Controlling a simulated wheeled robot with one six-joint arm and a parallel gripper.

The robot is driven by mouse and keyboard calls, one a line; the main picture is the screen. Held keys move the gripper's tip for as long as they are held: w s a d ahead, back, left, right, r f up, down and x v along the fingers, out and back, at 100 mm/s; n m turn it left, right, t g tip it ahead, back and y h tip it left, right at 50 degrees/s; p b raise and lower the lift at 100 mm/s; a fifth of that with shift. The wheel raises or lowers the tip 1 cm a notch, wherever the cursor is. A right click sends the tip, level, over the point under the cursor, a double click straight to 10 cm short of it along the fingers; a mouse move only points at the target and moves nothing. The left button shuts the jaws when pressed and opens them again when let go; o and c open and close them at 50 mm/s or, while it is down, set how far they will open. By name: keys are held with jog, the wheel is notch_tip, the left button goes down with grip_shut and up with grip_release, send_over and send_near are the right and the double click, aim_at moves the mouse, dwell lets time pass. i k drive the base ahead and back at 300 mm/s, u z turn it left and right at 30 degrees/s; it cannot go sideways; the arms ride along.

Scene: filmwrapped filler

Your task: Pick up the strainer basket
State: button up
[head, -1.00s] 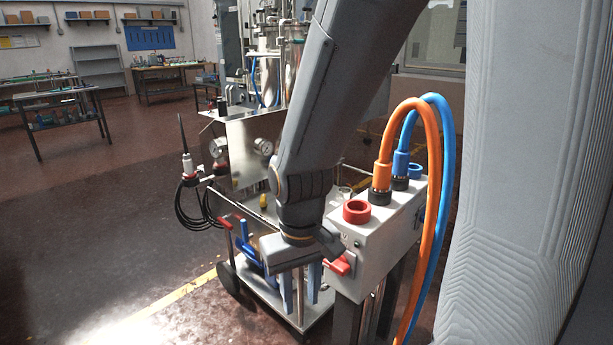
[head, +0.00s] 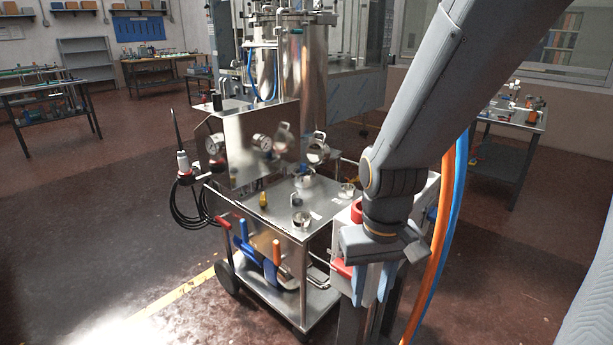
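Several small metal, cup-like pieces are on the steel cart top (head: 270,190). One cup (head: 302,219) is near the front edge, one (head: 304,179) is farther back, and one (head: 347,190) is to the right. A round metal piece with a handle (head: 318,150) shows behind them. I cannot tell which is the strainer basket at this size. My gripper (head: 373,288) points down at the cart's right front, in front of the white box. Its two fingers are apart with nothing visible between them. My arm hides much of the box.
A steel panel with gauges (head: 235,150) and tall cylinders (head: 303,75) stand behind the cart top. Orange (head: 446,230) and blue (head: 458,200) hoses hang right of my gripper. The floor at left is clear.

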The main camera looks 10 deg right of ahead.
aim_at(303, 170)
jog(key=u, duration=0.25)
jog(key=k, duration=0.45)
jog(key=u, duration=1.2)
jog(key=i, duration=1.45)
jog(key=z, duration=0.75)
jog(key=i, duration=0.85)
jog(key=z, duration=1.2)
jog(key=i, duration=0.45)
jog(key=z, duration=0.45)
